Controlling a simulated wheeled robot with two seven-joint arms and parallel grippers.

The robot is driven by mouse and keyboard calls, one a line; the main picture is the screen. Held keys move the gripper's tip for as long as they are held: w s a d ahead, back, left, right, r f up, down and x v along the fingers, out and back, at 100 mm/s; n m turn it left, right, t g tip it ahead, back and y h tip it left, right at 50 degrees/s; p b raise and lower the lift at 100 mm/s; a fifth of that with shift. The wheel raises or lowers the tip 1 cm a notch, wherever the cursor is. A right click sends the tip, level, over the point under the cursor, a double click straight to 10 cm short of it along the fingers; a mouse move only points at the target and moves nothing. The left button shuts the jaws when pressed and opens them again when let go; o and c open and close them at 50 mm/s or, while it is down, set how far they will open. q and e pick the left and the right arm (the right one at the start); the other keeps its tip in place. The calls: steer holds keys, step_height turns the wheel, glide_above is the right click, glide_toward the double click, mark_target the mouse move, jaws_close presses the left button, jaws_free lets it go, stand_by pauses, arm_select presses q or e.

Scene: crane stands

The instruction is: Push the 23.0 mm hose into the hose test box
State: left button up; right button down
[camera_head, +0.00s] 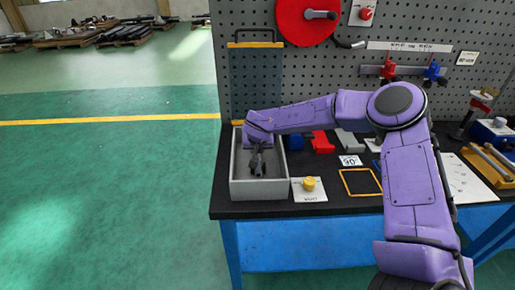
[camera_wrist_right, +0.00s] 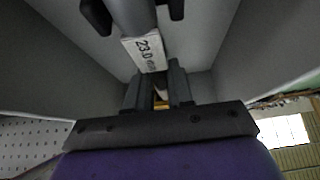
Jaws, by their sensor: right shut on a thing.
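The grey hose test box (camera_head: 238,185) stands open at the left end of the bench in the head view. Its grey walls (camera_wrist_right: 55,70) surround my gripper in the right wrist view. My right gripper (camera_head: 257,168) points down into the box, and its fingers also show in the right wrist view (camera_wrist_right: 158,88). It is shut on the hose (camera_wrist_right: 132,14), a grey tube with a white label reading 23.0 mm. Two dark parts flank the tube, apparently inside the box. The hose's far end is out of view. My left gripper is not in view.
A yellow button on a white plate (camera_head: 310,190) lies right of the box. A yellow-outlined square (camera_head: 361,182) and red and grey blocks lie further right. A pegboard (camera_head: 330,80) rises behind. My right arm crosses above the bench. Green floor is clear on the left.

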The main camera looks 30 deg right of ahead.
steer(key=shift+w+d, duration=0.1)
steer(key=shift+w, duration=0.15)
steer(key=c, duration=0.9)
jaws_free()
steer(key=v, duration=1)
steer(key=shift+s+r, duration=0.25)
steer(key=shift+r, duration=0.1)
